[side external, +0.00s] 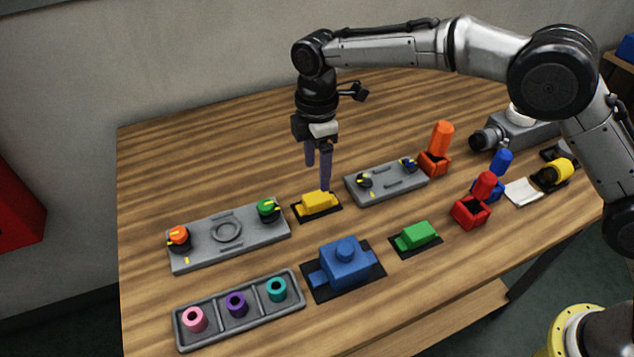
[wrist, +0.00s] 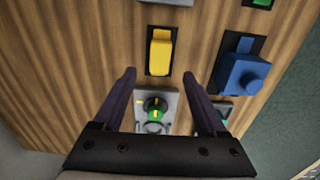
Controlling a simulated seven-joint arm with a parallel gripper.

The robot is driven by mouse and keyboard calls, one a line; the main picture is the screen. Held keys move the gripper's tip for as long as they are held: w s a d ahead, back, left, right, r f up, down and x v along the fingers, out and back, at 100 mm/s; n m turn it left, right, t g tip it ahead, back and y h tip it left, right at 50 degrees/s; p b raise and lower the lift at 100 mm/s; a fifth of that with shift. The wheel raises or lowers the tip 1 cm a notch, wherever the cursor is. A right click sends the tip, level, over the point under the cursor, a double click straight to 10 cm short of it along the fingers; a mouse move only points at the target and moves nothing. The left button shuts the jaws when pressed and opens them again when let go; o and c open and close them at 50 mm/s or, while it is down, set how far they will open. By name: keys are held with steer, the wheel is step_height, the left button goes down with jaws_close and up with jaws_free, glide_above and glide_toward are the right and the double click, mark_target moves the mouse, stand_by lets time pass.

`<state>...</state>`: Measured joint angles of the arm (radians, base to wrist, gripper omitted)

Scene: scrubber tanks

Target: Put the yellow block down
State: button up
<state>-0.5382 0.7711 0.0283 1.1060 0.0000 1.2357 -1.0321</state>
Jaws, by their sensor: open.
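The yellow block (side external: 316,203) lies on a black mat (side external: 336,208) on the table, in the middle of the side external view. It also shows in the wrist view (wrist: 160,52), lengthwise on its dark mat, beyond the fingertips. My gripper (side external: 318,172) is open and empty, above and just behind the yellow block. In the wrist view its two dark fingers (wrist: 161,75) are spread wide, with a green knob between and below them. No finger touches the block.
Grey panels with knobs stand left (side external: 228,236) and right (side external: 386,182) of the block. A blue block (side external: 345,264), a green block (side external: 416,235) and a grey tray (side external: 240,327) of coloured rings lie in front. Red (side external: 471,212) and orange (side external: 434,162) holders stand right. Bare table lies behind.

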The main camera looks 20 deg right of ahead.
steer(key=shift+r, duration=2.55)
steer(key=s+d+r+m+t, duration=0.1)
steer(key=s+d+r+m, duration=0.4)
steer(key=d, duration=0.4)
steer(key=s+d+r+m+t, duration=0.1)
steer(key=s+d+r+m, duration=0.2)
steer(key=s+d+r, duration=0.45)
steer(key=s+d+f+m+t, duration=0.1)
steer(key=s+d+f+m, duration=0.1)
steer(key=s+d+m, duration=0.3)
steer(key=s+d+f+m+t, duration=0.2)
steer(key=s+d+m, duration=0.3)
steer(key=s, duration=0.9)
steer(key=shift+s+d+f+t, duration=0.3)
steer(key=shift+d+f, duration=0.5)
steer(key=shift+d, duration=0.45)
